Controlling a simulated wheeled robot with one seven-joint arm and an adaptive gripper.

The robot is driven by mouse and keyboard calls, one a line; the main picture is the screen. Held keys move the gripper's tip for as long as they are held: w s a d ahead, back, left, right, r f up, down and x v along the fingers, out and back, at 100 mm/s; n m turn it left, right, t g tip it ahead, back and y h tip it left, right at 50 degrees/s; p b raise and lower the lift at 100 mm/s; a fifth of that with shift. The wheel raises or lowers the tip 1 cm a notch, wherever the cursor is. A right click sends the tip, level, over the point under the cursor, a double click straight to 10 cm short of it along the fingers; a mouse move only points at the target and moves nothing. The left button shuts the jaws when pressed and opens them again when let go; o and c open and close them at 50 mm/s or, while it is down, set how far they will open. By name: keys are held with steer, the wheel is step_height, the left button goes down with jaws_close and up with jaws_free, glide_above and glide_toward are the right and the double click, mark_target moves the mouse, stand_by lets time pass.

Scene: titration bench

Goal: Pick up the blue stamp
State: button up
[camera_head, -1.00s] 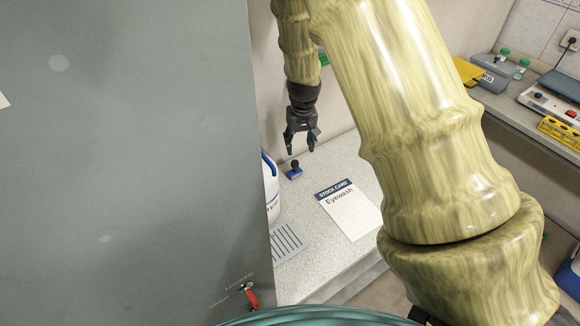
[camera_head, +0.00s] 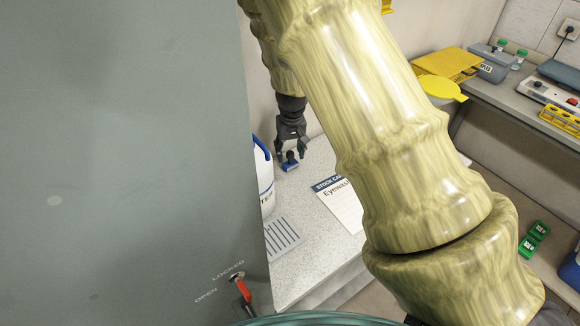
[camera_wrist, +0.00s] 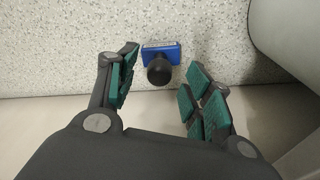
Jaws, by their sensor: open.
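The blue stamp (camera_head: 290,165) with a black round knob stands on the speckled counter near the wall. In the wrist view the stamp (camera_wrist: 161,52) shows from above, its black knob towards my gripper. My gripper (camera_head: 291,155) points down over the stamp, with a finger on each side of it in the picture. In the wrist view my gripper (camera_wrist: 160,75) is open, its green pads apart. The stamp lies between and slightly beyond the fingertips there, with clear gaps on both sides.
A white jug with a blue handle (camera_head: 263,178) stands left of the stamp, beside a large grey cabinet (camera_head: 130,160). A stock card (camera_head: 345,207) and a striped grey mat (camera_head: 283,238) lie on the counter (camera_head: 305,240). A side bench with boxes stands at right.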

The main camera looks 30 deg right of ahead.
steer(key=shift+f+b, duration=0.45)
steer(key=shift+f, duration=0.45)
jaws_close()
steer(key=shift+r, duration=0.1)
steer(key=shift+w+r, duration=0.1)
steer(key=shift+r, duration=0.45)
step_height(320, 180, up, 2)
steer(key=shift+b, duration=0.5)
steer(key=s+a+r+b, duration=0.1)
steer(key=s+a, duration=0.2)
steer(key=s, duration=0.4)
steer(key=s+a+b, duration=0.2)
steer(key=s+a, duration=0.1)
steer(key=s, duration=0.5)
steer(key=shift+r, duration=0.35)
